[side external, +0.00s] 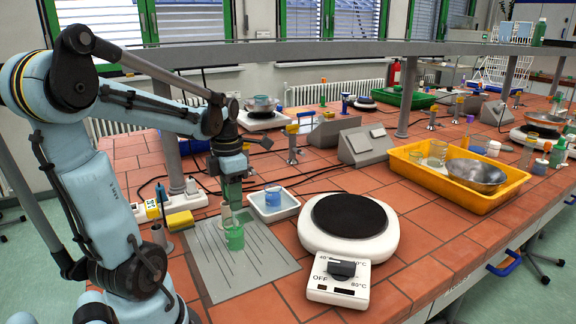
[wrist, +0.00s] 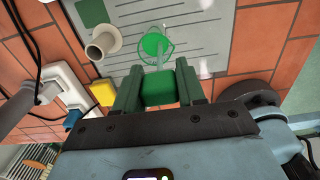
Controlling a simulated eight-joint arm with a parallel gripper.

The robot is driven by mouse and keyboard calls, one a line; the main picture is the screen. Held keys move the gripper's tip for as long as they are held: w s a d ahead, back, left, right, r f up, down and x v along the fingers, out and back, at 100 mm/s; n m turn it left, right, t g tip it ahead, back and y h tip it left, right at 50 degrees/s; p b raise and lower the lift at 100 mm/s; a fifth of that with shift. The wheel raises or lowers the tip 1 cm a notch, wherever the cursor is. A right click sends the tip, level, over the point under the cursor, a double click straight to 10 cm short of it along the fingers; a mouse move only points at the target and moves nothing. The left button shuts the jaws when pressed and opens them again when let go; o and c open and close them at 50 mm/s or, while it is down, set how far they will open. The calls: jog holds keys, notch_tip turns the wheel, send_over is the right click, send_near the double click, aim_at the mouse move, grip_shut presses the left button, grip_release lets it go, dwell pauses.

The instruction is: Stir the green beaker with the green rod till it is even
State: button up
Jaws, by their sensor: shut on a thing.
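The green beaker (side external: 235,238) stands upright on the grey lined mat (side external: 262,270). It also shows in the wrist view (wrist: 155,44), seen from above with green contents. My gripper (side external: 231,192) is above the beaker, pointing down. In the wrist view its green fingers (wrist: 160,90) are shut on the green handle of the rod (wrist: 159,88). A thin pale shaft runs from the handle toward the beaker's mouth and appears to reach inside. How deep its tip sits is hidden. Whether the contents are even is too small to tell.
A pale upright holder (wrist: 103,44) stands close beside the beaker. A white tray (side external: 275,214) with a blue beaker (side external: 273,196) is behind right. A hotplate (side external: 349,220) stands to the right. A yellow sponge (side external: 180,221) and power strip (side external: 176,203) lie left.

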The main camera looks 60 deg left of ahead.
jog(key=shift+a, duration=0.45)
jog(key=shift+r, duration=4)
jog(key=shift+r, duration=2.4)
